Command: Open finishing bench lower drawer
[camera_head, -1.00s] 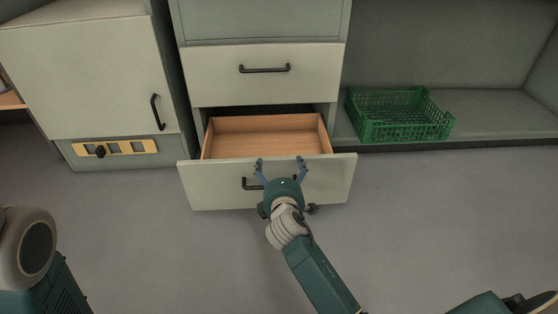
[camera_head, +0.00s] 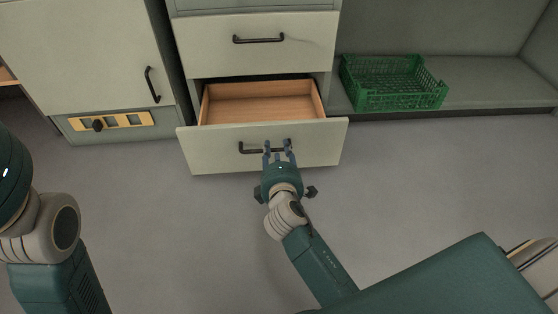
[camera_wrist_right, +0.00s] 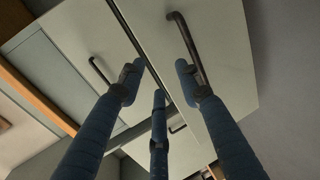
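The lower drawer (camera_head: 222,153) of the white drawer unit stands pulled out, and its empty wooden inside shows. Its black bar handle (camera_head: 248,149) is partly hidden by my right gripper (camera_head: 278,148). The right gripper's blue fingers are in front of the handle and apart from each other. In the right wrist view the fingers (camera_wrist_right: 158,82) are spread with nothing clearly between them. A black handle (camera_wrist_right: 180,28) shows behind the right-hand finger there; I cannot tell whether they touch. My left arm is at the left edge, but its gripper is out of view.
The upper drawer (camera_head: 210,45) is closed above. A cabinet (camera_head: 90,50) with a closed door stands to the left. A green crate (camera_head: 392,84) sits on the low grey shelf (camera_head: 490,92) at right. The floor (camera_head: 420,180) in front is clear.

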